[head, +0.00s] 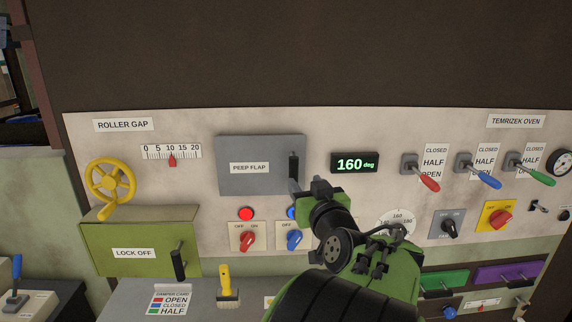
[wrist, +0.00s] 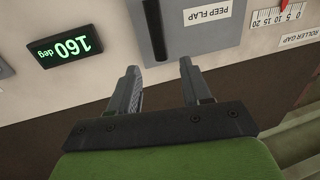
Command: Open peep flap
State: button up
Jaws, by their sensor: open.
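The peep flap (head: 262,182) is a grey rectangular plate with a "PEEP FLAP" label, lying flat against the beige panel. A dark vertical handle (head: 293,168) sits near its right edge. In the wrist view, the picture is turned over, and the flap (wrist: 208,42) with its handle (wrist: 157,32) shows at the top. My gripper (head: 297,187) is at the flap's lower right corner, just below the handle. In the wrist view, my gripper's fingers (wrist: 160,72) are apart with nothing between them, and the handle lies beyond the gap. I cannot tell whether a finger touches the flap.
A green "160 deg" display (head: 354,162) is right of the flap. Red and blue knobs (head: 247,241) and lamps sit below it. Three coloured levers (head: 421,173) stick out at the right. A yellow handwheel (head: 110,181) stands at the left. The dark wall above is bare.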

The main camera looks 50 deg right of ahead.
aim_at(295, 169)
jog(key=p+x, duration=0.1)
jog(key=x, duration=0.9)
jog(key=shift+w+d+p, duration=0.15)
jog(key=shift+d+p, duration=0.1)
jog(key=shift+p, duration=0.1)
grip_shut()
